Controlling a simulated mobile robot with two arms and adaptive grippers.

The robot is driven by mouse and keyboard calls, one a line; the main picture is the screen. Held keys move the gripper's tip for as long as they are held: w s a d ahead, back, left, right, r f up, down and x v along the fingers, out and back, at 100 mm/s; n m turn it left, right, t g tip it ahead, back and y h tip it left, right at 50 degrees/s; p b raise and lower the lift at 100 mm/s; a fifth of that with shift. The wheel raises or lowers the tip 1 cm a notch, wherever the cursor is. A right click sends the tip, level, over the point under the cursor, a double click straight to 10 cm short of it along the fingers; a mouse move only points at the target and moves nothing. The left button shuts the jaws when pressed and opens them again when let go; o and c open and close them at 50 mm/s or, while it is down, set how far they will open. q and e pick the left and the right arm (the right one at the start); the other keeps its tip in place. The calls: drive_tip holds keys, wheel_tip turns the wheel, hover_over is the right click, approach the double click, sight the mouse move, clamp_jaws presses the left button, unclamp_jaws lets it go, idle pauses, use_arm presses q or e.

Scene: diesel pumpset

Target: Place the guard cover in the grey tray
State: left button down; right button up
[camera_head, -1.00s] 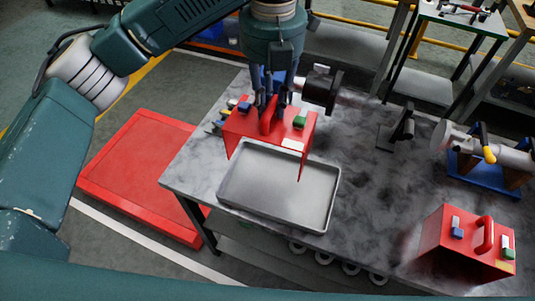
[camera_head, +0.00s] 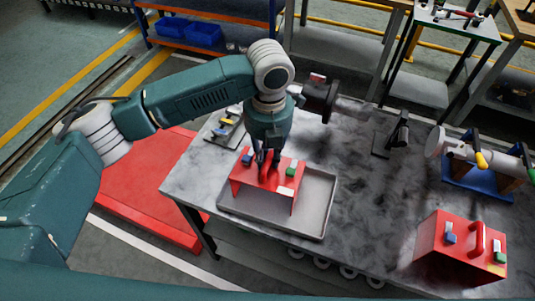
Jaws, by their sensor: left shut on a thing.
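The red guard cover (camera_head: 247,184), with blue, green and white blocks on its top, is at the left part of the grey tray (camera_head: 318,205). My left gripper (camera_head: 268,175) is shut on its handle from above. The cover's lower edges lie within the tray's outline; I cannot tell whether they touch the tray floor. The gripper hides most of the handle. My right gripper is not in view.
A second red cover (camera_head: 460,245) with a handle stands at the table's right front. A dark motor-like part (camera_head: 320,97), a black bracket (camera_head: 396,135) and a blue-based pump assembly (camera_head: 480,175) stand behind. The table's middle is clear.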

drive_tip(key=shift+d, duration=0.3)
use_arm(q)
drive_tip(key=c, duration=1.6)
unclamp_jaws()
drive_tip(key=shift+o, duration=0.2)
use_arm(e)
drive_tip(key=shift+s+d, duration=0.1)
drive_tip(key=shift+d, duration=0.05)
use_arm(q)
wheel_tip(320, 180, up, 11)
drive_tip(key=b, duration=0.2)
drive_tip(key=shift+d+f+b, duration=0.1)
drive_tip(key=shift+d+b, duration=0.05)
drive_tip(key=shift+b, duration=0.25)
drive_tip(key=shift+r, duration=0.7)
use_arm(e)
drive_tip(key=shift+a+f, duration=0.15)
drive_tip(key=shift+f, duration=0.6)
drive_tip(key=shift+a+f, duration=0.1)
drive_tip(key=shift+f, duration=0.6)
use_arm(q)
drive_tip(key=shift+f, duration=0.1)
